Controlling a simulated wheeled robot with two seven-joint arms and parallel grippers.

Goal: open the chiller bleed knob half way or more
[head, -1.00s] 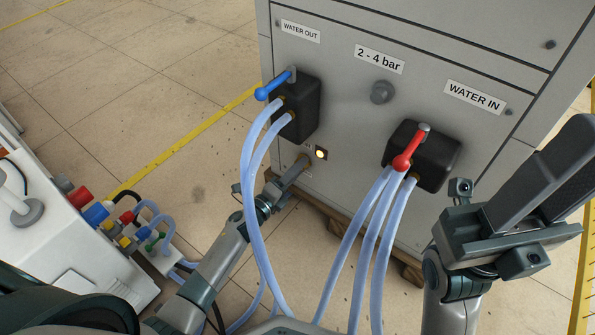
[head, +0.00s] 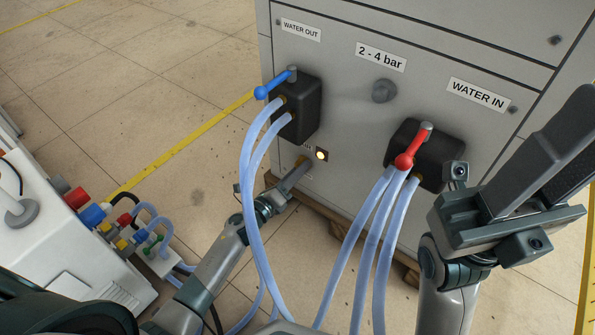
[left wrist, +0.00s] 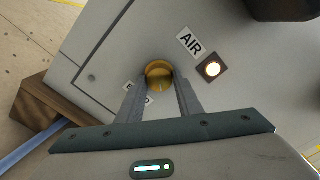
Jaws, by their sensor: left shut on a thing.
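A round brass knob (left wrist: 159,72) sits on the grey cabinet face in the left wrist view, below and left of the AIR label. My left gripper (left wrist: 160,85) is shut on this knob, a finger on each side. A small label (left wrist: 136,92) beside it is partly covered by a finger. In the head view my left gripper (head: 301,166) reaches the lower cabinet front, left of a lit round lamp (head: 321,155); the knob is hidden there. My right gripper (head: 545,150) is raised at the right, away from the cabinet controls; its finger gap is unclear.
Blue (head: 274,85) and red (head: 408,158) valve handles sit on black blocks with pale hoses (head: 356,250) hanging down near my left arm. A white unit (head: 70,245) with coloured fittings stands at left. Wooden pallet (left wrist: 38,101) lies under the cabinet.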

